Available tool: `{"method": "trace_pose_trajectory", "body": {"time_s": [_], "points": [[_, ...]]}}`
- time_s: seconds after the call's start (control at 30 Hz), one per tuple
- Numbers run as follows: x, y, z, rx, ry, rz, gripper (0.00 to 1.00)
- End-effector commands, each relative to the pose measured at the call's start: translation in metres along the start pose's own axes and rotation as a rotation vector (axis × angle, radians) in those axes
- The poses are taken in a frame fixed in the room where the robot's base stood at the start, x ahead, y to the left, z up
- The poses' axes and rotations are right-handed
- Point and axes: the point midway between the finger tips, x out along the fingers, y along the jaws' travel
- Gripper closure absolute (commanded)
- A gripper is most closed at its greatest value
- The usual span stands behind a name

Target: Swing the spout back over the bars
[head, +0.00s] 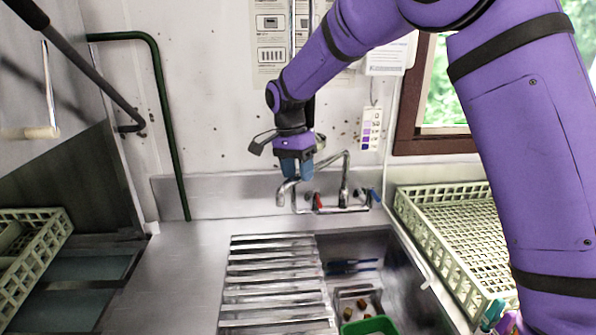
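The chrome spout (326,165) rises from the tap at the back of the sink. It reaches left, and its down-turned end (282,197) shows above the back ledge, behind the bars in the picture. The steel bars (272,283) lie across the left part of the sink. My gripper (297,172) points down at the spout, close to its outer end. Its blue fingertips overlap the spout in the picture. I cannot tell whether they touch it or close on it.
The tap has a red handle (318,201) and a blue handle (375,195). The open basin (395,270) holds blue-handled utensils, a small tray with brown pieces and a green container (369,326). Pale racks stand at right (450,250) and left (38,258). A green pipe (165,110) rises at left.

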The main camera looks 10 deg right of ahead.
Motion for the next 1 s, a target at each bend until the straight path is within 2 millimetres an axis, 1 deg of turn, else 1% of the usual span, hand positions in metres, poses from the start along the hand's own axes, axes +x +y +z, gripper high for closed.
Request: {"method": "trace_pose_trajectory", "body": {"time_s": [0.13, 0.27, 0.37, 0.5, 0.7, 0.83, 1.0], "points": [[-0.002, 0.000, 0.000, 0.000, 0.000, 0.002, 0.52], [-0.014, 0.000, 0.000, -0.001, 0.001, 0.000, 0.52], [-0.031, 0.000, 0.000, -0.001, 0.001, -0.002, 0.52], [-0.059, 0.000, 0.000, -0.001, 0.001, -0.003, 0.52], [-0.091, -0.001, 0.000, 0.000, 0.001, -0.001, 0.52], [-0.103, -0.001, 0.000, 0.000, 0.000, -0.001, 0.52], [-0.108, -0.001, 0.000, 0.000, 0.000, 0.000, 0.52]]}}
